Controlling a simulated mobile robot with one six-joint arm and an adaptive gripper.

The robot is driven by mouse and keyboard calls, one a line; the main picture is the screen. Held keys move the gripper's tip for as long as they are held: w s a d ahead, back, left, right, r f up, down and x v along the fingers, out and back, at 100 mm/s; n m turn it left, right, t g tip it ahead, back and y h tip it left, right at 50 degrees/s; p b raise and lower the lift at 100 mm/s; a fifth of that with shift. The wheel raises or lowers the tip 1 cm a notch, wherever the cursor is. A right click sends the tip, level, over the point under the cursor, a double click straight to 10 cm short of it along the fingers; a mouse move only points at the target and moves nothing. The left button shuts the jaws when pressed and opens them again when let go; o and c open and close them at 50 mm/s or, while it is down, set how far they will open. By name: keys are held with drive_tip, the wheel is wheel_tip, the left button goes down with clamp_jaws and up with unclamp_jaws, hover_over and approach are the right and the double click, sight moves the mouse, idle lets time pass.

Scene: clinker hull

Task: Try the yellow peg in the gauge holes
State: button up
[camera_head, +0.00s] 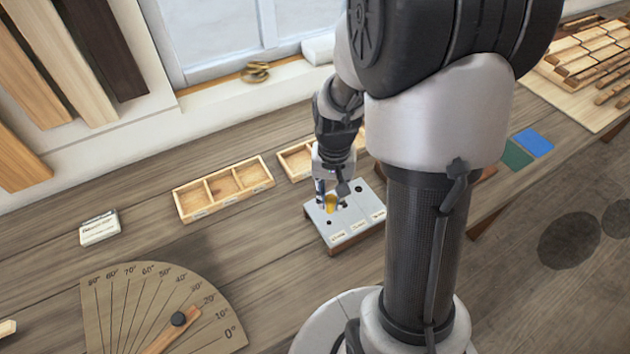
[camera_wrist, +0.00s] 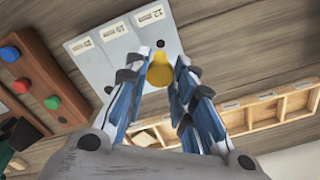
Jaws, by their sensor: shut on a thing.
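The yellow peg (camera_wrist: 160,73) is between the fingertips of my gripper (camera_wrist: 163,66), which is shut on it. In the head view the peg (camera_head: 330,203) shows under my gripper, over the top of the grey gauge block (camera_head: 351,222). The gauge block (camera_wrist: 95,66) has labelled plates and dark round holes. One hole shows near the front left and a larger one toward the back right; the middle is partly covered by my gripper. I cannot tell whether the peg's lower end is above, on or in a hole.
Shallow wooden compartment trays (camera_head: 222,190) stand behind the block. A wooden rack (camera_wrist: 30,80) with red, green and blue pieces is beside it in the wrist view. A protractor board (camera_head: 150,300) and a small white box (camera_head: 99,227) lie left. Bench between them is clear.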

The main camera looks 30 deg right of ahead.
sight(330, 212)
drive_tip(key=shift+s+a+f, duration=0.15)
drive_tip(key=shift+f, duration=0.15)
drive_tip(key=shift+f+b, duration=0.95)
drive_tip(key=shift+b, duration=0.05)
drive_tip(key=shift+f+b, duration=0.65)
drive_tip(key=shift+f, duration=0.2)
drive_tip(key=shift+f, duration=0.2)
drive_tip(key=shift+f+b, duration=0.25)
drive_tip(key=shift+b, duration=0.1)
drive_tip(key=shift+f, duration=0.1)
drive_tip(key=shift+r+p, duration=1.25)
drive_tip(key=shift+r, duration=0.35)
drive_tip(key=shift+f, duration=0.1)
